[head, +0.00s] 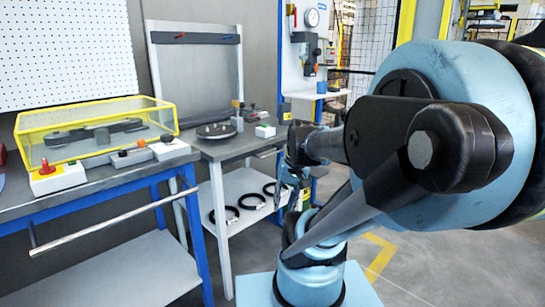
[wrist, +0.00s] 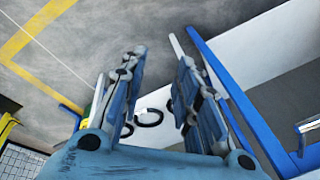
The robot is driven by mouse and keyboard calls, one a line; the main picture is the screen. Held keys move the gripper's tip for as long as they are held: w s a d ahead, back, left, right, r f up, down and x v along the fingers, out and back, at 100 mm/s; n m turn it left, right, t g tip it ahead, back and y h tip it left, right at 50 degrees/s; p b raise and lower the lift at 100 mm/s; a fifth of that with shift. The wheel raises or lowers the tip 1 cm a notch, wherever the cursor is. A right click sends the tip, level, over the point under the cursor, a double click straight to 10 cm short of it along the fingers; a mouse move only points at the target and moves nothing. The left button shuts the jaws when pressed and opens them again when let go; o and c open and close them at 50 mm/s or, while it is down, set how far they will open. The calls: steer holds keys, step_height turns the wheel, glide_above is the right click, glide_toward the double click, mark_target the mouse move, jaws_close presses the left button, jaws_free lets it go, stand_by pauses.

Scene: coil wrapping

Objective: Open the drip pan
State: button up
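I cannot pick out a drip pan for certain. A long silver bar handle (head: 110,218) runs along the front of the left workbench. A smaller silver handle (head: 267,153) shows under the top of the middle bench, and a silver handle piece (wrist: 308,125) is at the right edge of the wrist view; I cannot tell which handle that is. My gripper (wrist: 160,57) is open and empty, its two fingers well apart and pointing toward the floor area. In the head view it is small and partly hidden by my arm (head: 292,178), in front of the middle bench.
The middle bench (head: 222,150) holds a dark round plate (head: 215,131) and small boxes. Several black rings (head: 250,201) lie on its lower shelf. A yellow-framed clear cover (head: 95,128) stands on the left workbench. Floor with yellow marking (head: 378,255) is free at right.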

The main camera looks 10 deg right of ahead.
steer(key=w+a+r+m+y, duration=0.15)
steer(key=w+r+y, duration=0.25)
steer(key=w, duration=0.7)
steer(key=m+t+y, duration=0.5)
steer(key=t+y, duration=0.1)
steer(key=y, duration=0.2)
glide_toward(274, 153)
steer(key=shift+n, duration=0.25)
steer(key=x, duration=1.1)
steer(key=shift+d, duration=0.15)
jaws_close()
